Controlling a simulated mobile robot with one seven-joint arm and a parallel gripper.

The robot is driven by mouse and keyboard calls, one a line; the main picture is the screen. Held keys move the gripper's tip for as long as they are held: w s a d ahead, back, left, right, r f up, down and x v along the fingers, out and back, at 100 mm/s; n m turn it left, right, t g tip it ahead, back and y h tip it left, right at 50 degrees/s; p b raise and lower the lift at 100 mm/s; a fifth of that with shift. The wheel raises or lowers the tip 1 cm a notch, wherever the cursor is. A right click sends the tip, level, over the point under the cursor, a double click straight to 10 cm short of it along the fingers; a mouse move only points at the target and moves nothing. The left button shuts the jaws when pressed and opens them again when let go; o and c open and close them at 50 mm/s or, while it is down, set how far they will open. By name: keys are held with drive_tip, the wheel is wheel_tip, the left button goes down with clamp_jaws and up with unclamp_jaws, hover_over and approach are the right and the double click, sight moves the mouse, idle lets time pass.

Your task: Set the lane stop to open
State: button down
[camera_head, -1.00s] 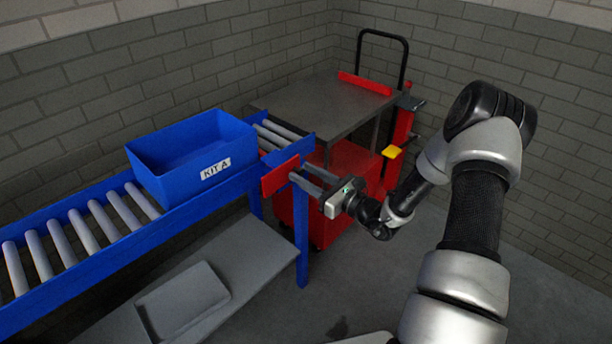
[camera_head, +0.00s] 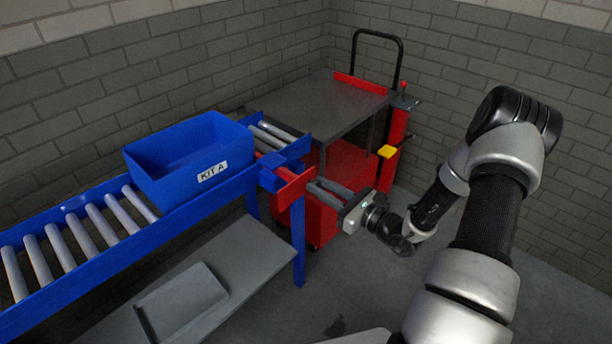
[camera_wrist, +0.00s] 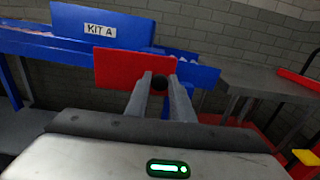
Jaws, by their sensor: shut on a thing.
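The lane stop is a red plate (camera_head: 294,190) at the near side of the conveyor's end, by a blue bracket (camera_head: 273,177). A red part also shows behind the bracket, over the rollers. In the wrist view the red plate (camera_wrist: 120,70) stands straight ahead, with a dark round knob (camera_wrist: 159,82) on it. My gripper (camera_head: 316,187) reaches the plate from the right. Its two fingers (camera_wrist: 160,85) are closed about the knob. The blue bin marked KIT A (camera_head: 190,160) sits on the rollers left of the stop.
A cart with a grey top (camera_head: 318,108) and red lower body stands beyond the conveyor's end. A red post with a yellow piece (camera_head: 387,152) is at its right. A grey shelf (camera_head: 235,265) lies below the conveyor. Floor at right is clear.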

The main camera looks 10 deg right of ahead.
drive_tip(key=v, duration=0.3)
drive_tip(key=shift+s+d, duration=0.2)
drive_tip(key=shift+s, duration=0.1)
drive_tip(key=c, duration=1.6)
unclamp_jaws()
drive_tip(key=p+v, duration=0.1)
drive_tip(key=v, duration=1.6)
drive_tip(key=shift+s+d, duration=0.1)
drive_tip(key=shift+s, duration=0.05)
drive_tip(key=shift+r, duration=0.1)
